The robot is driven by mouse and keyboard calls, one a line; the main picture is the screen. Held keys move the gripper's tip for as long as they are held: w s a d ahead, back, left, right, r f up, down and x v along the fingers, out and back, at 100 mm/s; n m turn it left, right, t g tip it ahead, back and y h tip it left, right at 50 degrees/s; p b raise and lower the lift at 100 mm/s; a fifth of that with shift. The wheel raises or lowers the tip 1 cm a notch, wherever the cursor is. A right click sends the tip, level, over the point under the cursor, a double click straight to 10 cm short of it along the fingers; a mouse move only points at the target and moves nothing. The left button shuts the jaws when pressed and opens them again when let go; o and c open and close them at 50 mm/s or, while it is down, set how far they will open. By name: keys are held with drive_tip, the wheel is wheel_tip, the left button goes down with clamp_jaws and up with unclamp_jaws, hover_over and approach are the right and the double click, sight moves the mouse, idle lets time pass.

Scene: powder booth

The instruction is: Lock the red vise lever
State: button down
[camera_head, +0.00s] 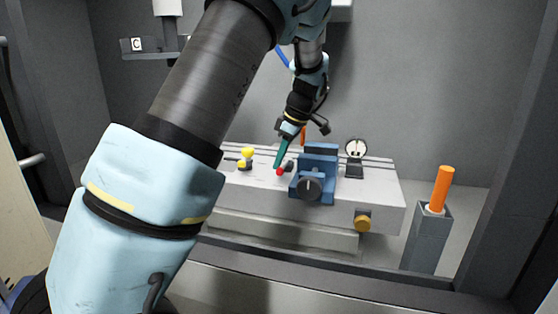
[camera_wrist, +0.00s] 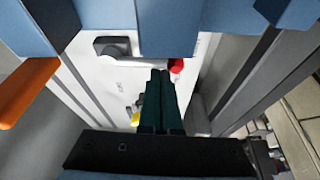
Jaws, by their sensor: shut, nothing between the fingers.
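The blue vise (camera_head: 317,172) stands on a pale grey machine table. The lever's red knob (camera_head: 280,171) sits just left of the vise, low near the table top. My gripper (camera_head: 279,164) points down at it with dark green fingers, shut and empty. In the wrist view the fingertips (camera_wrist: 161,73) lie just left of the red knob (camera_wrist: 177,66), very close to it; I cannot tell if they touch. A grey bar with a dark hub (camera_wrist: 112,48) runs toward the knob, partly hidden by the blue vise body (camera_wrist: 168,25).
A yellow knob (camera_head: 247,153) stands left of the red one. A round dial (camera_head: 356,148) is right of the vise. A brass knob (camera_head: 362,223) is on the table's front. An orange cylinder (camera_head: 441,190) stands in a grey post at right. The table's right end is clear.

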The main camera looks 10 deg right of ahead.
drive_tip(key=shift+w+a+r, duration=0.15)
drive_tip(key=shift+w+a, duration=0.1)
drive_tip(key=shift+a, duration=0.2)
drive_tip(key=a, duration=0.1)
drive_tip(key=w, duration=0.1)
drive_tip(key=a+p, duration=0.1)
drive_tip(key=shift+w+a+r, duration=0.25)
drive_tip(key=shift+a+r, duration=0.05)
drive_tip(key=shift+r, duration=0.05)
drive_tip(key=b+v, duration=0.2)
drive_tip(key=v, duration=0.7)
drive_tip(key=shift+d+r, duration=0.2)
drive_tip(key=shift+r, duration=0.2)
